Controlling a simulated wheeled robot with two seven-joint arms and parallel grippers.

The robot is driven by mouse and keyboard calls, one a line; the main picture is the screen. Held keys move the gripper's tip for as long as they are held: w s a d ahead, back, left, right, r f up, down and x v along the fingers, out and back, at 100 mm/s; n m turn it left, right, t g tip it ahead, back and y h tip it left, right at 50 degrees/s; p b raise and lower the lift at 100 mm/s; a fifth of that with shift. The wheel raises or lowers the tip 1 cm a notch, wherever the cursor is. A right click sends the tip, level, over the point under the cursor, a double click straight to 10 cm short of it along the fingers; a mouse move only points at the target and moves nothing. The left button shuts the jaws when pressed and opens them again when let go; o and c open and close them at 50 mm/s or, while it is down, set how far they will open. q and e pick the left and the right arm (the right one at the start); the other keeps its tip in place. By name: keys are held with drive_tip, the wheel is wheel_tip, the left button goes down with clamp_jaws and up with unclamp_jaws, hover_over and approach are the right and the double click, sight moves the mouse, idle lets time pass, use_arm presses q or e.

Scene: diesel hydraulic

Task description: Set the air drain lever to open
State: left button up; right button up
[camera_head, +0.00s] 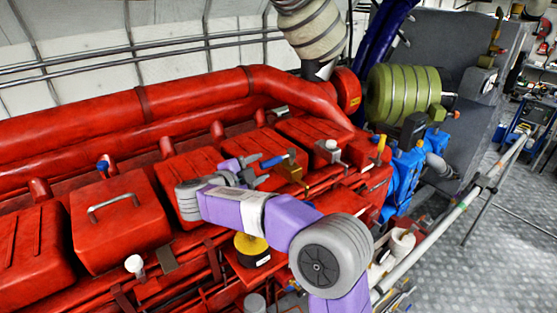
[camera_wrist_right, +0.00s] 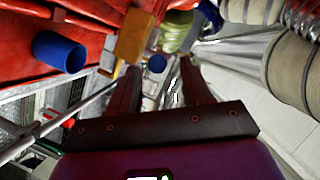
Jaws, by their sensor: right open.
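The air drain lever appears to be the blue-handled lever (camera_head: 278,158) on a brass valve body (camera_head: 291,172), on top of the red engine. My right gripper (camera_head: 261,170) is open beside it, just left of the valve, with its fingers pointing toward it. In the right wrist view, the blue handle end (camera_wrist_right: 157,63) shows between the two open fingers, beyond their tips. A brass block (camera_wrist_right: 133,36) stands beside it. I cannot tell whether a finger touches the handle. My left gripper is not in view.
Red engine covers (camera_head: 120,215) lie left of the arm, and a thick red pipe (camera_head: 190,95) runs behind. A yellow-handled part (camera_head: 381,144) and blue housings (camera_head: 403,170) are at the right. A blue cylinder (camera_wrist_right: 58,52) shows at left in the wrist view.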

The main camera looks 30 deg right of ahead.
sight(270, 163)
drive_tip(key=x, duration=0.5)
drive_tip(key=shift+s+d+p, duration=0.1)
drive_tip(key=shift+d+p, duration=0.2)
drive_tip(key=shift+d, duration=0.05)
drive_tip(key=shift+s, duration=0.1)
clamp_jaws()
